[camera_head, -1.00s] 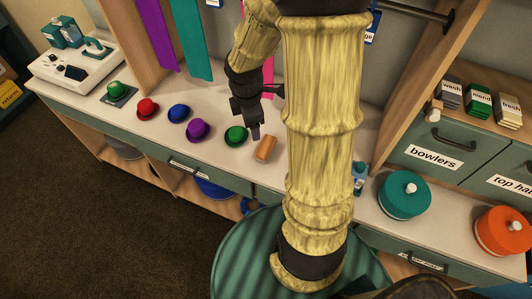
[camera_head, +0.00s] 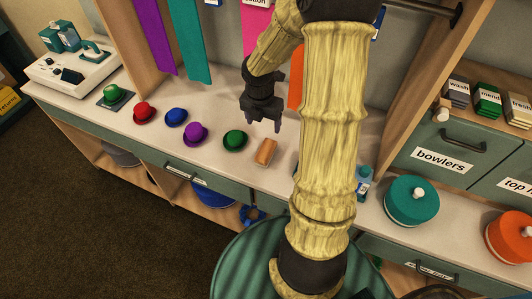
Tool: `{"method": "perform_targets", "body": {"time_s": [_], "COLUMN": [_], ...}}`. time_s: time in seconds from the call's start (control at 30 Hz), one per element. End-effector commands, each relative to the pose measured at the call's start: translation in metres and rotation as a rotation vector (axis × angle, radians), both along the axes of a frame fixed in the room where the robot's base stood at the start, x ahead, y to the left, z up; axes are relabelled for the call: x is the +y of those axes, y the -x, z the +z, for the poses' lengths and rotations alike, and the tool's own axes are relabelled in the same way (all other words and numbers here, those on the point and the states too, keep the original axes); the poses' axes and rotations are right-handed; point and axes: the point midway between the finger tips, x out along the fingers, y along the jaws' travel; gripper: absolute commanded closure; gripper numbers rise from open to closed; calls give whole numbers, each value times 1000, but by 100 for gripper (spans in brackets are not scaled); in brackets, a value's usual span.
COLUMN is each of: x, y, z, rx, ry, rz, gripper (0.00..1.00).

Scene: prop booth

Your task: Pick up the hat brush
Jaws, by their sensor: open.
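A small tan-brown block-like thing (camera_head: 266,151), which looks like the hat brush, lies on the white counter just right of the green hat (camera_head: 235,140). Its bristles cannot be made out. My gripper (camera_head: 264,126) is open and empty, pointing down. In the picture its two fingertips show just above the brush's far end, with a gap between them and the brush. How high they are over the counter is hard to tell.
Purple (camera_head: 195,134), blue (camera_head: 176,117) and red (camera_head: 144,113) hats stand in a row to the left. A blue bottle (camera_head: 363,182) and a teal round box (camera_head: 411,201) stand to the right. My arm hides part of the counter right of the brush.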

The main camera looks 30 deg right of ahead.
Motion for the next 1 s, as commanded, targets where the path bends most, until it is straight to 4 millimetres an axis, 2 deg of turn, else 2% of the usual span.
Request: {"method": "perform_targets", "body": {"time_s": [0.2,0.6,1.0], "x": [-2,-9,-10], "y": [-2,-7,-8], "z": [-41,-105,-111], "rx": [4,2,1], "ry": [-2,-1,-1], "rz": [2,0,-1], "gripper": [29,29,29]}}
